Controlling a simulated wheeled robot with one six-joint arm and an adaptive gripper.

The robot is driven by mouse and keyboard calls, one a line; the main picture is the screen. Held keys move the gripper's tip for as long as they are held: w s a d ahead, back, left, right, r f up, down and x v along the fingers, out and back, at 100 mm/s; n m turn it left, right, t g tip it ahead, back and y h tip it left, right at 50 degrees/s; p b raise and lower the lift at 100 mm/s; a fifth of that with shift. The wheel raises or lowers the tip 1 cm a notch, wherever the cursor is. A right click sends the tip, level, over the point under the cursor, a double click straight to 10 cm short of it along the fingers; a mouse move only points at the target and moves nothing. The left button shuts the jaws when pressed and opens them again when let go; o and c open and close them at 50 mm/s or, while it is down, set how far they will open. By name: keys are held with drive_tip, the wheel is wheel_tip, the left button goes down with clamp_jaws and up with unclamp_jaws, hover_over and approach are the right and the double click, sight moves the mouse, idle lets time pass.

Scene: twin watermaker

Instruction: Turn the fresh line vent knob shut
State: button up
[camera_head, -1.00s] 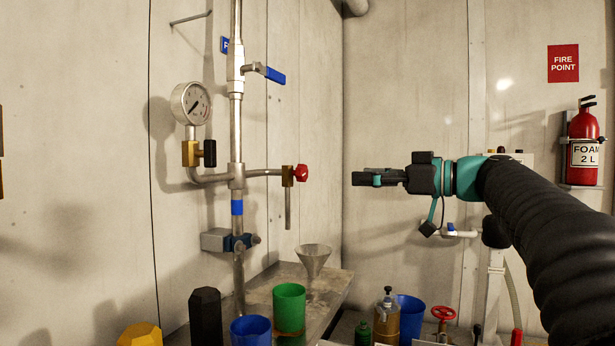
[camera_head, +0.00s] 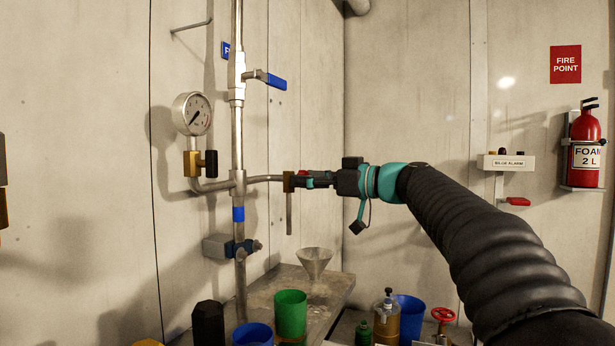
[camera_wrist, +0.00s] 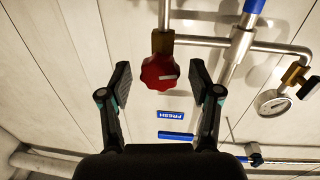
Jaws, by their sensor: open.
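The red vent knob (camera_wrist: 160,72) sits on a brass valve body (camera_wrist: 162,42) in the wrist view, between and just ahead of my gripper's (camera_wrist: 162,80) two open fingers. There is a gap on each side of the knob, and the fingers do not appear to touch it. In the head view, my gripper (camera_head: 314,179) reaches from the right to the brass valve at the end of the side pipe. It covers most of the red knob (camera_head: 306,173) there. A short metal outlet tube (camera_head: 289,213) hangs below the valve.
A pressure gauge (camera_head: 192,113) and a blue-handled valve (camera_head: 275,81) are on the upright pipe (camera_head: 238,140). Below stand a funnel (camera_head: 314,262), a green cup (camera_head: 290,313) and a blue cup (camera_head: 252,335). A blue FRESH label (camera_wrist: 171,114) shows in the wrist view.

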drive_tip(key=shift+w+a, duration=0.1)
drive_tip(key=shift+a, duration=0.1)
drive_tip(key=c, duration=1.1)
drive_tip(key=shift+c, duration=0.2)
drive_tip(key=m+g+p, duration=0.1)
drive_tip(key=m, duration=0.8)
drive_tip(key=m+g+p, duration=0.1)
drive_tip(key=m, duration=0.9)
drive_tip(key=shift+w+d+p, duration=0.1)
drive_tip(key=shift+w+p, duration=0.05)
drive_tip(key=shift+p, duration=0.2)
